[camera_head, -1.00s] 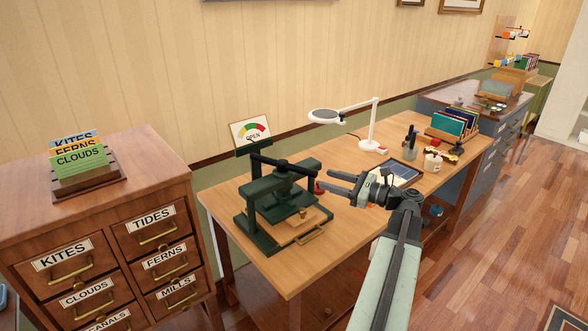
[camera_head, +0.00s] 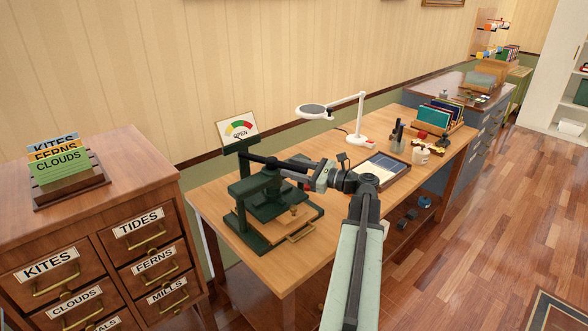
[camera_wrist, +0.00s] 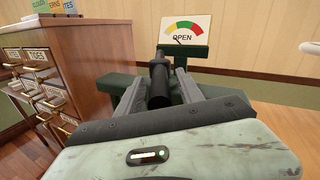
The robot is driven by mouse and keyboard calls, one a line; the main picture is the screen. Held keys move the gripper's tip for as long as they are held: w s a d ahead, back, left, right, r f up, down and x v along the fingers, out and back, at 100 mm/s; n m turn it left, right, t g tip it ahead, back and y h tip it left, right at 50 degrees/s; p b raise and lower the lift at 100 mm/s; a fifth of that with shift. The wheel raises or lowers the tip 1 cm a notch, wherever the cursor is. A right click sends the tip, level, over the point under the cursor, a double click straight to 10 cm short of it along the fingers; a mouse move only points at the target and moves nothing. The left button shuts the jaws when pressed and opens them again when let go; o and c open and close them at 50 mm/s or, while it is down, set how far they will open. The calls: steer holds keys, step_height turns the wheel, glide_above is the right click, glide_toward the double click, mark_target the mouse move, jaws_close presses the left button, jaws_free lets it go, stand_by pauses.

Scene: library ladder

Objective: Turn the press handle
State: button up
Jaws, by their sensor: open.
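The dark green press (camera_head: 262,208) stands on the wooden table, with a board under its screw. Its black press handle (camera_head: 262,160) runs across the top toward my gripper. My gripper (camera_head: 290,172) is open at the right part of the handle. In the wrist view, the black handle bar (camera_wrist: 159,90) lies between the two open fingers (camera_wrist: 159,76), with a gap visible on the right side. Whether a finger touches it I cannot tell. A dial sign (camera_head: 239,130) behind the press reads OPEN, with coloured arcs. My gripper hides the handle's far right part.
A drawer cabinet (camera_head: 95,225) with labelled drawers stands at the left. The wall is close behind the press.

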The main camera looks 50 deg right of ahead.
jaws_close()
stand_by(1.4)
